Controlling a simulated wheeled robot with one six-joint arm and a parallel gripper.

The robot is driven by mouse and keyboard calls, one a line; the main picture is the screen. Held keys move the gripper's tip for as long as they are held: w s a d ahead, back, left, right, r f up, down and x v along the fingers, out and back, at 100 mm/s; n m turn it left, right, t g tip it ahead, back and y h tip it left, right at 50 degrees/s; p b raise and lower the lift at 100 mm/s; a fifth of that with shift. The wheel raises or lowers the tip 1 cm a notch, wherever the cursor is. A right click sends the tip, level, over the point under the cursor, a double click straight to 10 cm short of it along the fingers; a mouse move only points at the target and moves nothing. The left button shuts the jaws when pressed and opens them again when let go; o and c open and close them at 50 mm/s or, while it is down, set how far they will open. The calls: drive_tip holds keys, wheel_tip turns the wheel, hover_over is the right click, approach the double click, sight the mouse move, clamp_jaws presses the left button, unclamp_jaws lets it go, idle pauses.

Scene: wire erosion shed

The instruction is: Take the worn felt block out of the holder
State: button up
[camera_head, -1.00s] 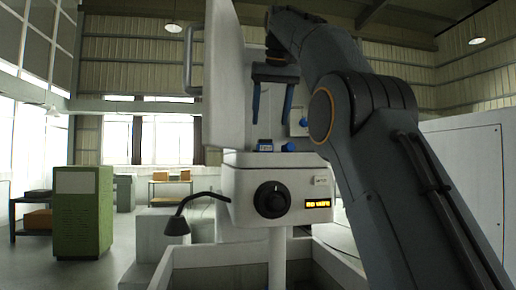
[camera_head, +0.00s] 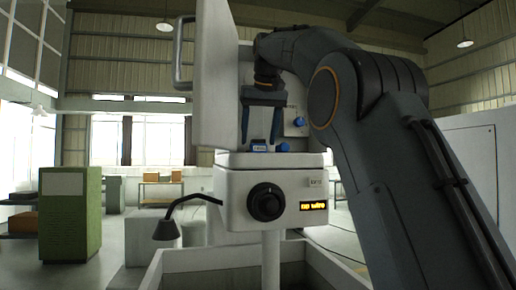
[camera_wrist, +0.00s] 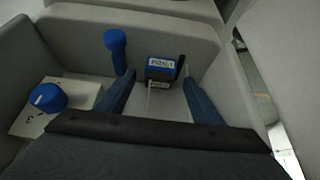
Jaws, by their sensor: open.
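A small dark box with a blue-and-white label (camera_wrist: 162,68) stands on the pale floor of the machine's recess. It also shows in the head view (camera_head: 258,145). A thin dark upright piece (camera_wrist: 181,66) is at its right side. I cannot tell which part is felt and which is holder. My gripper (camera_wrist: 160,92) is open and empty, its blue fingers either side of the box's line but nearer the camera. In the head view my gripper (camera_head: 260,138) points down, fingertips close to the box's height. Contact is not visible.
A blue-capped post (camera_wrist: 116,45) stands left of the box. A blue knob (camera_wrist: 48,97) sits on a white plate farther left. Grey walls (camera_wrist: 110,20) enclose the recess. The machine's panel has a black dial (camera_head: 266,202) and lit display (camera_head: 313,206). A bent lamp (camera_head: 167,229) hangs left.

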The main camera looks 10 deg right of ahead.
drive_tip(key=shift+w+f, duration=0.2)
drive_tip(key=shift+f, duration=0.2)
drive_tip(key=c, duration=1.2)
drive_tip(key=shift+o, duration=0.2)
drive_tip(key=shift+r, duration=0.25)
